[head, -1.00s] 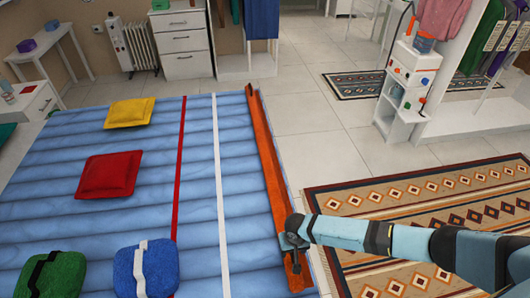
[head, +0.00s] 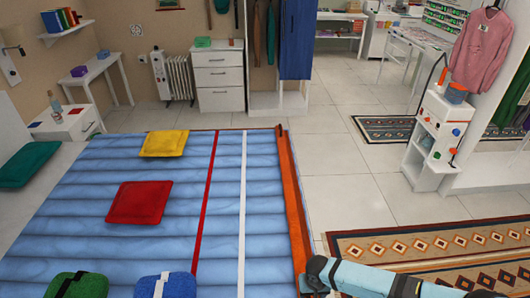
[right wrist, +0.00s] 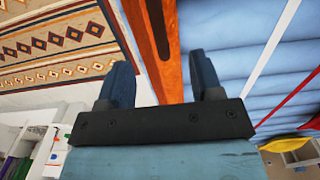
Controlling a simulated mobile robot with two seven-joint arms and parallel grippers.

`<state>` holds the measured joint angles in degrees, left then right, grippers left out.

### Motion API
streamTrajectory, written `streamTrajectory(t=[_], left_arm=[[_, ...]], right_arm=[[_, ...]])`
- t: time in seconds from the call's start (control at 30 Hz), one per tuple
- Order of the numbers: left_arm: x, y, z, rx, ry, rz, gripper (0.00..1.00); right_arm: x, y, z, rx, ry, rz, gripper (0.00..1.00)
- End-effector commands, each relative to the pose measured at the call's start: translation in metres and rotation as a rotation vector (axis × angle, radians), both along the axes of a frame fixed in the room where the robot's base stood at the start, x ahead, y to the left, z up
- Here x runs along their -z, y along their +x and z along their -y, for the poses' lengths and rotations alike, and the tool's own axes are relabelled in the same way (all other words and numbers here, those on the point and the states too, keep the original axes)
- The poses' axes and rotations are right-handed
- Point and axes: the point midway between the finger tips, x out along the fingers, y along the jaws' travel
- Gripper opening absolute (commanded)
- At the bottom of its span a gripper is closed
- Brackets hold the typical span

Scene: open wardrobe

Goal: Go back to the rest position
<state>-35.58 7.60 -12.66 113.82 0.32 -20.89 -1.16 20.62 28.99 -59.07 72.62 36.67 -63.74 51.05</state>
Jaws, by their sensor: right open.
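My right gripper (head: 312,278) is at the bottom of the head view, over the orange side rail of the bed (head: 291,205). In the right wrist view its two dark fingers (right wrist: 163,85) stand apart with nothing between them. The orange rail (right wrist: 165,40) runs past beyond the fingertips there. I cannot tell whether the gripper touches the rail. My left gripper does not show in the head view.
The blue bed (head: 120,235) carries a yellow cushion (head: 164,143), a red cushion (head: 139,202), a green one (head: 80,286) and a blue one (head: 165,287). A patterned rug (head: 440,250) lies at right. A white shelf unit (head: 432,150) stands beyond it. Tiled floor (head: 330,170) is clear.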

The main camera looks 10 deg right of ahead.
Motion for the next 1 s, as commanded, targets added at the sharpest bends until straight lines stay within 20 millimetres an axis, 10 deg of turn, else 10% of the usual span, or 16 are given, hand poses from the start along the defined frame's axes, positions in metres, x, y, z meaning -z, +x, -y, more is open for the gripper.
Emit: streamTrajectory(t=[0.17,0.33,0.6,1.0], left_arm=[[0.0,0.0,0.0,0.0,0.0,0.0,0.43],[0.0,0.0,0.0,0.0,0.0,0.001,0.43],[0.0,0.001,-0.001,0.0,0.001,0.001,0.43],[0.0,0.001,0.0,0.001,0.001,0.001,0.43]], right_arm=[[0.001,-0.008,-0.015,-0.027,0.033,0.016,0.6],[-0.004,-0.04,-0.078,-0.145,0.187,0.125,0.6],[-0.054,-0.085,-0.145,-0.3,0.372,0.482,0.6],[-0.141,-0.132,-0.082,-0.391,0.139,0.94,0.6]])
